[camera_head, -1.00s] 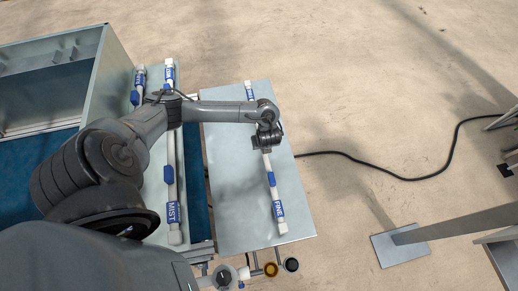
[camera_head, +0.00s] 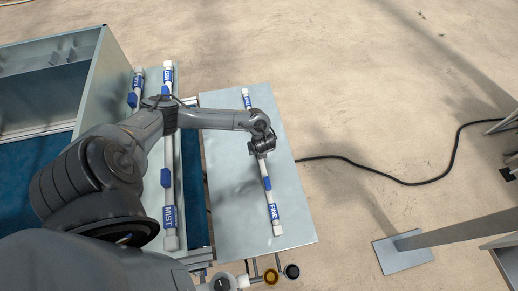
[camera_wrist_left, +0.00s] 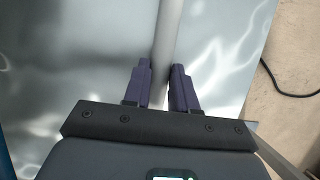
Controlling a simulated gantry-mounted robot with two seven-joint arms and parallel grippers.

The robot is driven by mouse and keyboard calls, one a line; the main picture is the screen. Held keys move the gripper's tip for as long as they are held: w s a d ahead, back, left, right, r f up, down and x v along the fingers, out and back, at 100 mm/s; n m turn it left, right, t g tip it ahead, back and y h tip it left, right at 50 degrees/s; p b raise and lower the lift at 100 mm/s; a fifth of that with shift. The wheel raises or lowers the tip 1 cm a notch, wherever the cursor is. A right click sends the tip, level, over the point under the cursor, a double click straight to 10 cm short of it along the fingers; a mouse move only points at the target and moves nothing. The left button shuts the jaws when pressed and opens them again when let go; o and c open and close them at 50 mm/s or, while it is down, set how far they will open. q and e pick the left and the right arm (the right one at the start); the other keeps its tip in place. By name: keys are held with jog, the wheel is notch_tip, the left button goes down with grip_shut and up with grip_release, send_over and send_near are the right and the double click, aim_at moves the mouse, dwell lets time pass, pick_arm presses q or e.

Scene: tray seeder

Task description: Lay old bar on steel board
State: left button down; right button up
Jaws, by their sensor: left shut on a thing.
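A white bar with blue "FINE" labels (camera_head: 273,212) lies lengthwise over the flat steel board (camera_head: 228,195) in the head view. My left gripper (camera_wrist_left: 161,68) is shut on this bar near its middle; in the head view my wrist hides the fingertips. In the left wrist view the pale bar (camera_wrist_left: 167,28) runs between the two dark fingers, with the shiny board (camera_wrist_left: 60,60) below. I cannot tell whether the bar touches the board or is just above it. My right gripper is not in view.
Another white bar labelled "MIST" (camera_head: 171,241) and a shorter-looking one (camera_head: 137,85) lie to the left, partly behind my arm. A grey open-topped box (camera_head: 88,82) stands at upper left. Small round caps (camera_head: 291,271) sit below the board. A black cable (camera_head: 400,180) crosses the floor at right.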

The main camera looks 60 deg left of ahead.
pick_arm(q)
jog(key=c, duration=0.9)
grip_release()
jog(key=shift+r, duration=0.1)
jog(key=p+v, duration=0.6)
jog(key=v, duration=0.5)
jog(key=shift+d+r, duration=0.25)
jog(key=shift+r, duration=0.1)
jog(key=shift+s, duration=0.1)
